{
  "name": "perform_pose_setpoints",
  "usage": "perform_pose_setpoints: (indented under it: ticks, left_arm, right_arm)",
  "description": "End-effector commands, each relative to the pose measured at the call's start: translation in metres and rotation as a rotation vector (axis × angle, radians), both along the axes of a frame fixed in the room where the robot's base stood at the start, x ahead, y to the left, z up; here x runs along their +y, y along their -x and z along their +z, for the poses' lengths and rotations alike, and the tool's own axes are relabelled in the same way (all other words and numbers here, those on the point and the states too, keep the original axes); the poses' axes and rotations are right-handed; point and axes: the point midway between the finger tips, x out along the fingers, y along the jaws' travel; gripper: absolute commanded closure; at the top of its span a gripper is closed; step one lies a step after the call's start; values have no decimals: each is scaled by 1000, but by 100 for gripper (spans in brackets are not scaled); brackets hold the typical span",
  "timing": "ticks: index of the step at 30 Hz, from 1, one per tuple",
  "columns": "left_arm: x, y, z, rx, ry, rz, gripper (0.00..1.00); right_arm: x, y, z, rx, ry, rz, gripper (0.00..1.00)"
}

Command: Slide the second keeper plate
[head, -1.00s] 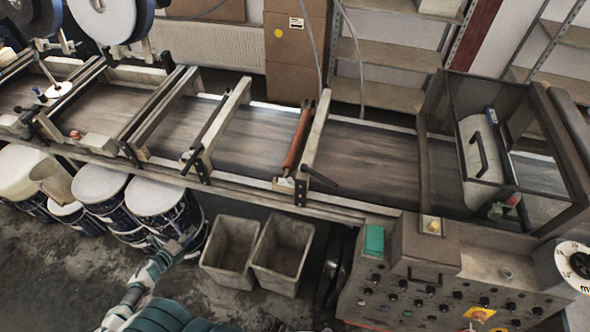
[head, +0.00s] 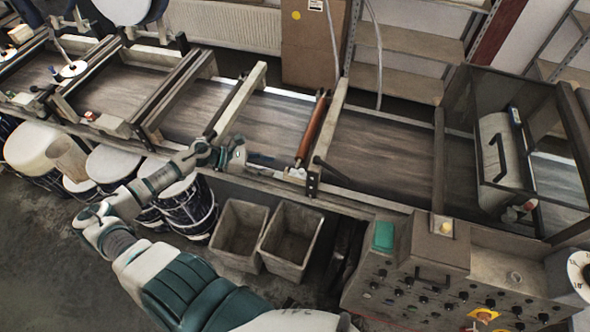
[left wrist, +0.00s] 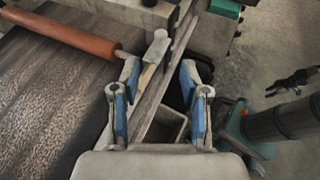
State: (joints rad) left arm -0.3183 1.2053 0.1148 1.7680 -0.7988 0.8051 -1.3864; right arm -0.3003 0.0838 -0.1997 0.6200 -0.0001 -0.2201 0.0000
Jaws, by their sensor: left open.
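My left gripper (head: 272,160) is open and reaches over the conveyor's near rail beside the orange roller (head: 312,130). The small pale block at the roller's near end (head: 296,172), which looks like a keeper plate, is just beyond the fingertips. In the left wrist view, my blue-padded fingers (left wrist: 160,75) stand apart with nothing held. A light grey plate (left wrist: 157,48) lies ahead between their tips, next to the end of the orange roller (left wrist: 70,35). I cannot tell whether a finger touches it. My right gripper does not show in the head view.
A black lever (head: 332,170) sticks out right of the roller. Two grey bins (head: 238,240) stand below the rail. The control console (head: 410,275) with a green box (head: 384,236) is at the right. Drums (head: 187,205) stand at the left.

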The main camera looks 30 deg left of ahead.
Motion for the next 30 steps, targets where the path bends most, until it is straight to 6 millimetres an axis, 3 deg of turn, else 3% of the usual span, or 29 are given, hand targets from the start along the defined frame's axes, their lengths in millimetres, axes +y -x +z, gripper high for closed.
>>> perform_pose_setpoints:
  ticks: [15, 28, 30]
  left_arm:
    - [-64, -47, -30, -2, 4, 1, 55]
    - [-72, -53, -37, 1, 2, 2, 55]
    - [-72, -53, -37, 1, 2, 2, 70]
  right_arm:
    - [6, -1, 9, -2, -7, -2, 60]
    - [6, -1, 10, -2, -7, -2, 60]
    - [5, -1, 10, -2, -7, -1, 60]
